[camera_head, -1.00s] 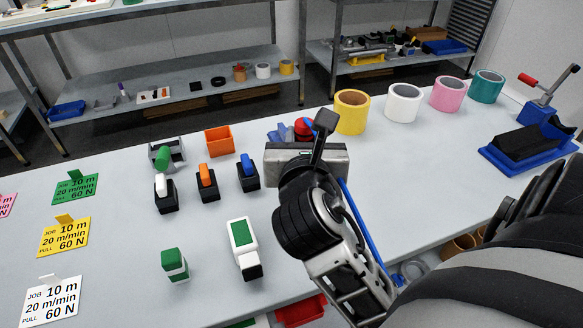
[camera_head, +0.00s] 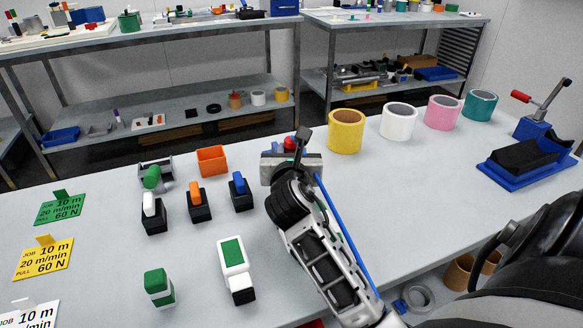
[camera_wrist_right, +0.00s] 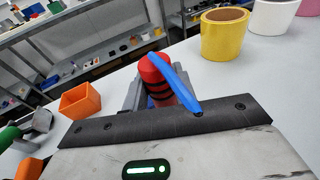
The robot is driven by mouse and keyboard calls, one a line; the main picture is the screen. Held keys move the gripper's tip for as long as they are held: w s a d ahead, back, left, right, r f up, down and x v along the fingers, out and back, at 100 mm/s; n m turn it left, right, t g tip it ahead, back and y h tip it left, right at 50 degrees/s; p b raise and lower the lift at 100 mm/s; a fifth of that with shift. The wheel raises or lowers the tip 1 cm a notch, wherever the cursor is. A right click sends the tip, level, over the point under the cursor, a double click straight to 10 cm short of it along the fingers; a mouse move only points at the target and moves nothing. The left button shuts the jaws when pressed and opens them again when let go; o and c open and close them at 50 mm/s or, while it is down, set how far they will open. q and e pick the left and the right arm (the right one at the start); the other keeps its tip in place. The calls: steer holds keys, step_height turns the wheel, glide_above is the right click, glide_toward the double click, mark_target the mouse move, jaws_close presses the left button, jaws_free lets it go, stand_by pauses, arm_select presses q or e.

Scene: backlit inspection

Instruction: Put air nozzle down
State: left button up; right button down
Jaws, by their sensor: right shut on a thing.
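The air nozzle (camera_wrist_right: 158,82) appears as a red cylinder with dark bands and a blue lever-like bar in the right wrist view. In the head view only a bit of its red top (camera_head: 290,142) shows past my gripper. My right gripper (camera_wrist_right: 160,92) is shut on it, with a grey finger on each side. In the head view my right gripper (camera_head: 290,160) reaches over the middle of the table and hides most of the nozzle. I cannot tell whether the nozzle touches the table. My left gripper is not in view.
An orange bin (camera_head: 211,161) and several black-based blocks with coloured tops (camera_head: 241,193) stand left of the gripper. Tape rolls, such as the yellow one (camera_head: 346,133), stand behind right. A blue-based device (camera_head: 525,162) is at far right. The table (camera_head: 430,170) is clear in between.

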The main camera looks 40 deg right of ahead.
steer(key=f, duration=0.1)
steer(key=f+b, duration=0.1)
steer(key=f, duration=0.2)
steer(key=shift+w+d+b, duration=0.1)
steer(key=shift+w+b, duration=0.15)
steer(key=shift+b, duration=0.1)
steer(key=shift+r, duration=0.15)
steer(key=c, duration=1.1)
jaws_free()
